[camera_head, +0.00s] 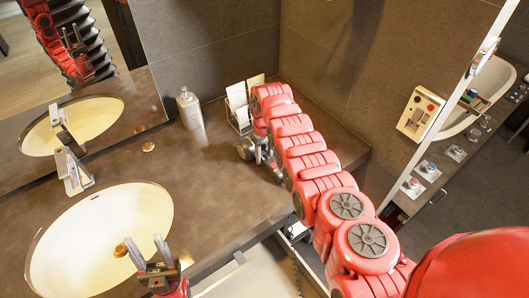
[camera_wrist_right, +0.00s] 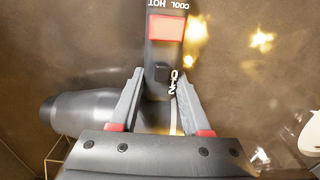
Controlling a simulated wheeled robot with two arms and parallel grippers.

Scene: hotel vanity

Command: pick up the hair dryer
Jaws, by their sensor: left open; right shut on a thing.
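The hair dryer shows in the right wrist view (camera_wrist_right: 88,114) as a dark grey barrel at the left, with a dark handle carrying a red button and COOL/HOT marks. My right gripper (camera_wrist_right: 160,92) is shut on the handle, one finger on each side. In the head view the hair dryer (camera_head: 245,149) is a small grey shape at the far end of my right arm, mostly hidden by it. I cannot tell from the views whether it is clear of the counter. My left gripper (camera_head: 146,246) is open and empty over the front of the sink.
A white sink (camera_head: 100,235) with a chrome faucet (camera_head: 73,172) is at the left of the brown counter (camera_head: 207,187). A soap dispenser (camera_head: 189,108) and a wire holder with cards (camera_head: 237,107) stand at the back. A mirror (camera_head: 60,80) borders the counter.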

